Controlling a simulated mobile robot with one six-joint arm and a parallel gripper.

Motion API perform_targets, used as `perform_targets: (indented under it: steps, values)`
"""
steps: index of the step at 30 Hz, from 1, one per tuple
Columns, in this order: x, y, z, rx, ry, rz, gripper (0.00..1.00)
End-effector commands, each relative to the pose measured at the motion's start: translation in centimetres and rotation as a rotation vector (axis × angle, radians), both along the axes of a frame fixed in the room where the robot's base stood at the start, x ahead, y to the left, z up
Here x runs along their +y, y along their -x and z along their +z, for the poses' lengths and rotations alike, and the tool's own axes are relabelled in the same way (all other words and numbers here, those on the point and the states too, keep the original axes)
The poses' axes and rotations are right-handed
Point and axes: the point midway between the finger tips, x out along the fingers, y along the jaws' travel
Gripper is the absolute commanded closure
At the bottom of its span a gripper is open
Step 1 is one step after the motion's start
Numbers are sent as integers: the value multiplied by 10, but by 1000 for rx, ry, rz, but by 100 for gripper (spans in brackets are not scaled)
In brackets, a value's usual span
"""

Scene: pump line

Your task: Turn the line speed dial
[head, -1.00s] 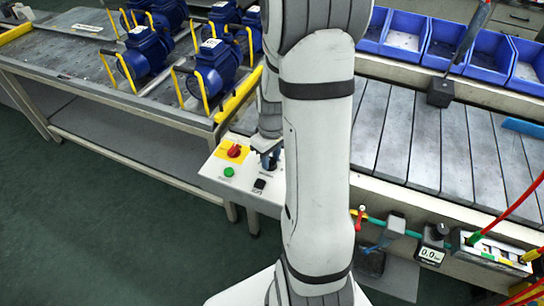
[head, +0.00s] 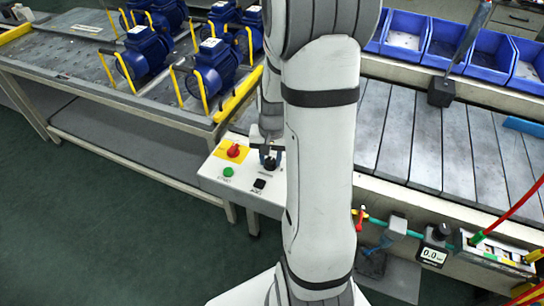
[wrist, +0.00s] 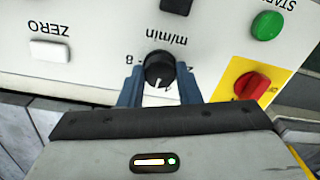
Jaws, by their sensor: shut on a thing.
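The line speed dial (wrist: 159,68) is a black round knob with a white pointer line, under the "m/min" label on the white control panel (wrist: 100,62). In the wrist view my gripper (wrist: 160,84) has its two blue fingers on either side of the dial, shut on it. The pointer aims toward the gripper, near the bottom of the picture. In the head view my gripper (head: 270,160) is at the panel's upper right, with the dark dial (head: 269,164) between its fingers. Part of the dial's scale is hidden by the fingers.
On the panel are a red switch on yellow (head: 233,151), a green START button (head: 228,172), a black button (head: 259,184) and a white ZERO button (wrist: 50,40). A bench with blue pumps (head: 215,68) stands left, a slatted conveyor (head: 420,130) right.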

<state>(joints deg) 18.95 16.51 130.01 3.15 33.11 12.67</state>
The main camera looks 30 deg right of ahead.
Motion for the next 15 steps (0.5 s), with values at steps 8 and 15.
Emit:
perform_targets:
  steps: [8, 15]
  values:
    - [0, -3, 2, -9, 2, -205, 92]
    - [0, -3, 2, -9, 1, -313, 92]
